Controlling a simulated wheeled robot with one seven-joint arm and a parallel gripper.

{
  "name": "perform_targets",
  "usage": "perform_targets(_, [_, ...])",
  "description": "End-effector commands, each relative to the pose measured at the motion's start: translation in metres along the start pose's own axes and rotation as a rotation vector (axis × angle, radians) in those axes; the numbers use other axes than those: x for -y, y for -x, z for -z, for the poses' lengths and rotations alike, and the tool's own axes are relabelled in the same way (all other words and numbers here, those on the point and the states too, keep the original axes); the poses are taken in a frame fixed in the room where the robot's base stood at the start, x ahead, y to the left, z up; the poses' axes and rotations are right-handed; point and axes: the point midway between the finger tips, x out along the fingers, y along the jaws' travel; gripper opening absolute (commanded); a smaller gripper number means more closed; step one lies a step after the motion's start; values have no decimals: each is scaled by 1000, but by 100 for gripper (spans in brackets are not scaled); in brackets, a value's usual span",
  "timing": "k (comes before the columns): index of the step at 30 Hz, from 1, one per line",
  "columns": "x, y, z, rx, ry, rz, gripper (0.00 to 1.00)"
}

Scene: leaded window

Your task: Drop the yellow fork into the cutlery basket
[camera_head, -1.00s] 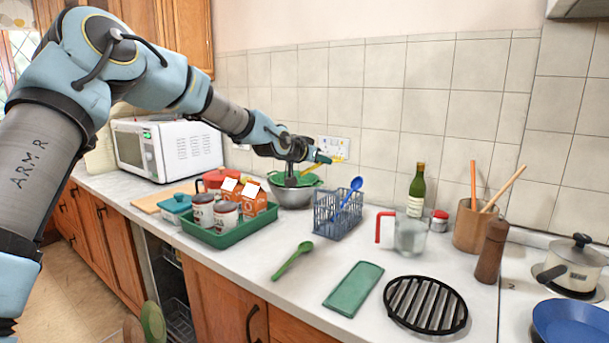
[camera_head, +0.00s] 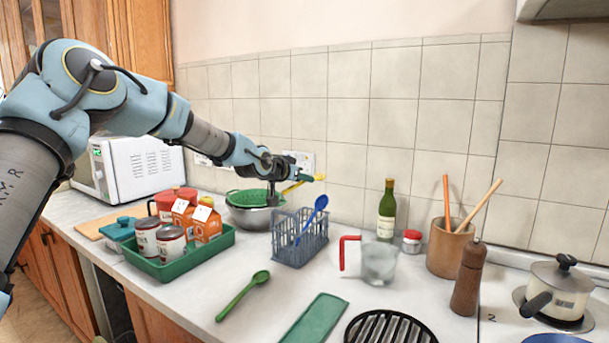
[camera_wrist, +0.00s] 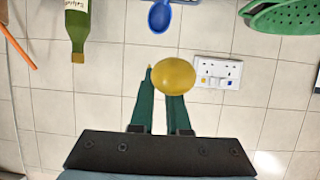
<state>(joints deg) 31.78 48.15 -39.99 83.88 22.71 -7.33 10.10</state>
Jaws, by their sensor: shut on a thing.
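My gripper (camera_head: 306,178) is shut on a yellow utensil (camera_head: 292,187), the task's fork, and holds it in the air. In the wrist view, a broad rounded yellow end (camera_wrist: 174,76) shows at my fingertips (camera_wrist: 163,84); I see no tines there. The blue-grey cutlery basket (camera_head: 296,248) stands on the counter, below the gripper in the head view. A blue spoon (camera_head: 320,204) stands tilted in the basket and also shows in the wrist view (camera_wrist: 160,17). How far the fork is from the basket in depth is hard to tell.
Left of the basket are a green colander (camera_head: 247,197) in a metal bowl and a green tray (camera_head: 226,238) with jars and cartons. A red-handled jug (camera_head: 379,264) and a bottle (camera_head: 387,212) stand to the right. A green spoon (camera_head: 238,299) lies in front.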

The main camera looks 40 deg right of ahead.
Motion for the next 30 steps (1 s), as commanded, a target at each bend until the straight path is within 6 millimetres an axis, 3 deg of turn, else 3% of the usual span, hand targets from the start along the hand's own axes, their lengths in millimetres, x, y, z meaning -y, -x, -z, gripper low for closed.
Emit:
perform_targets(6, [-1, -9, -22, 0, 0, -1, 0])
perform_targets(16, [0, -10, -24, -1, -1, 0, 0])
perform_targets(17, [0, -10, -24, -1, -1, 0, 17])
perform_targets(24, [0, -10, -24, -1, 0, 0, 44])
perform_targets(26, [0, -10, -24, -1, 0, 0, 49])
perform_targets(30, [0, -10, -24, 0, 0, 0, 49])
